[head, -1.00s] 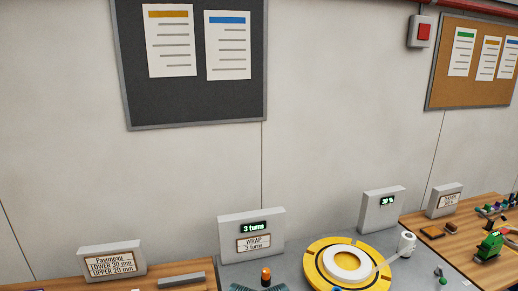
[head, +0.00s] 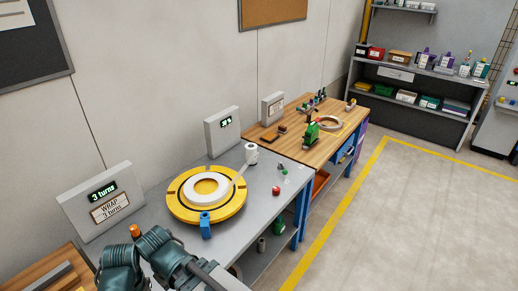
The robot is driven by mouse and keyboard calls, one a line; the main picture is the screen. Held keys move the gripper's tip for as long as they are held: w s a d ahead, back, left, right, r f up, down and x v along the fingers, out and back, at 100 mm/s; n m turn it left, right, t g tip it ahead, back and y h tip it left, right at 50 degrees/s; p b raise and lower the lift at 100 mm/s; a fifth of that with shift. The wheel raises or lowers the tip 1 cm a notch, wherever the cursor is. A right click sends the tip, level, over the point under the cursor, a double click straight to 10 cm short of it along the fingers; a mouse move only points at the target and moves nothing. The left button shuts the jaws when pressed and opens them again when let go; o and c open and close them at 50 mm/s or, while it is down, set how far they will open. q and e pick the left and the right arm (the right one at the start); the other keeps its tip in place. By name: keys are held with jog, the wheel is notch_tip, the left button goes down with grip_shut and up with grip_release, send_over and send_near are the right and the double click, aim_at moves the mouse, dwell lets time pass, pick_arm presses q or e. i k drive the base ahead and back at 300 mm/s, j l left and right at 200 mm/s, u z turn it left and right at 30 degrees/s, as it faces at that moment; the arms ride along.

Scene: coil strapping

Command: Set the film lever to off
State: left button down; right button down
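A small lever-like part with a green tip (head: 285,170) stands on the right part of the grey machine table (head: 262,212). It is too small to tell which way it is set, and I cannot read a label on it. A white film roll (head: 251,154) stands upright to its left, with a pale strip of film running to the white coil (head: 207,190) on the yellow turntable (head: 178,206). Dark teal ribbed parts of my arm show at the lower left. Neither gripper's fingers are in view.
A red round button (head: 276,190) and a blue block (head: 206,227) are near the table's front. A grey sign (head: 102,200) reads "WRAP 3 turns". A wooden bench (head: 318,146) with a green tool (head: 311,134) stands beyond. The floor (head: 400,220) at right is clear.

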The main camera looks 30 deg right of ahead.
aim_at(284, 172)
jog(key=z, duration=1.35)
jog(key=i+l, duration=0.2)
jog(key=i, duration=0.3)
jog(key=i+l+u, duration=0.1)
jog(key=i, duration=0.4)
jog(key=l, duration=0.1)
